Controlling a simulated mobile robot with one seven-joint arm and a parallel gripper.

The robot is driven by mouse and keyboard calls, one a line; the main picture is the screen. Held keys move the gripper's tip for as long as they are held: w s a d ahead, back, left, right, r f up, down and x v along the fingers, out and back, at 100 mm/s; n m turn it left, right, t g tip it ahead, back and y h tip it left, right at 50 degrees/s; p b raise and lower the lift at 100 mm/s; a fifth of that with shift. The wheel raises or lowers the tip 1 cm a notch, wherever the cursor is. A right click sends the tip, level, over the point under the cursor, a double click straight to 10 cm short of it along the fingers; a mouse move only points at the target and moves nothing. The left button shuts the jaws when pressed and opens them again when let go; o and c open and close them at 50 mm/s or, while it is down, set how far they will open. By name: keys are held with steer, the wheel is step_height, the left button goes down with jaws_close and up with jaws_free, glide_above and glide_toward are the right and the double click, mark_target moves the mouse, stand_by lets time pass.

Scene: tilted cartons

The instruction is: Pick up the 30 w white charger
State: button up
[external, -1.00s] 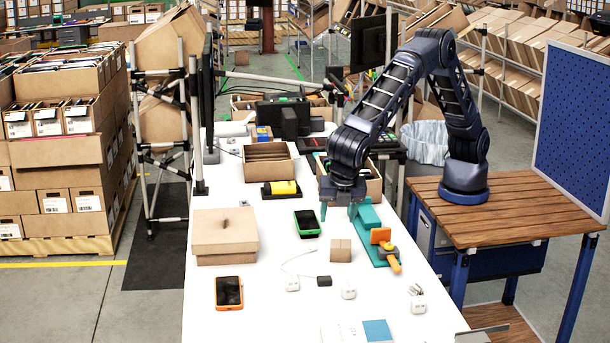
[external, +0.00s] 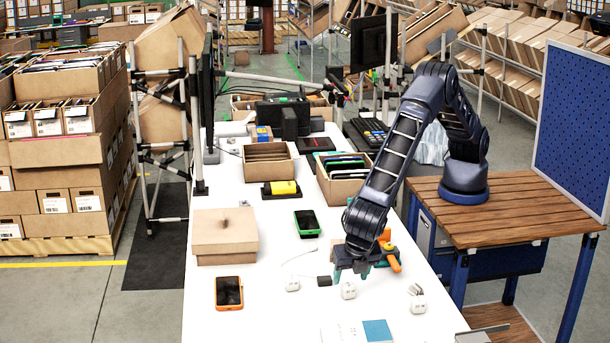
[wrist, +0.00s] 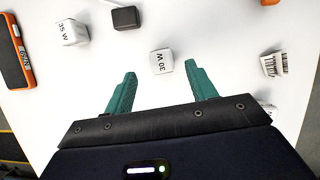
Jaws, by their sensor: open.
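The 30 W white charger (wrist: 161,62) is a small white block, its label facing up in the wrist view. It stands on the white table, and shows in the external view (external: 348,291). My gripper (external: 351,274) is low over the table, just behind the charger in the external view. In the wrist view my gripper (wrist: 160,72) has its two green fingers apart. The charger lies between and slightly beyond the fingertips, with visible space on both sides. Nothing is held.
A 35 W white charger (wrist: 72,32) and a black block (wrist: 125,17) lie left. A white charger with a barcode (wrist: 273,65) lies right. An orange phone (external: 229,293), a green phone (external: 306,223) and a closed carton (external: 225,236) are further off. The table (external: 270,320) is clear front left.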

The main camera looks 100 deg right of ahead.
mark_target(349, 285)
steer(key=shift+x, duration=2.65)
steer(key=shift+s, duration=0.1)
steer(key=c, duration=1.1)
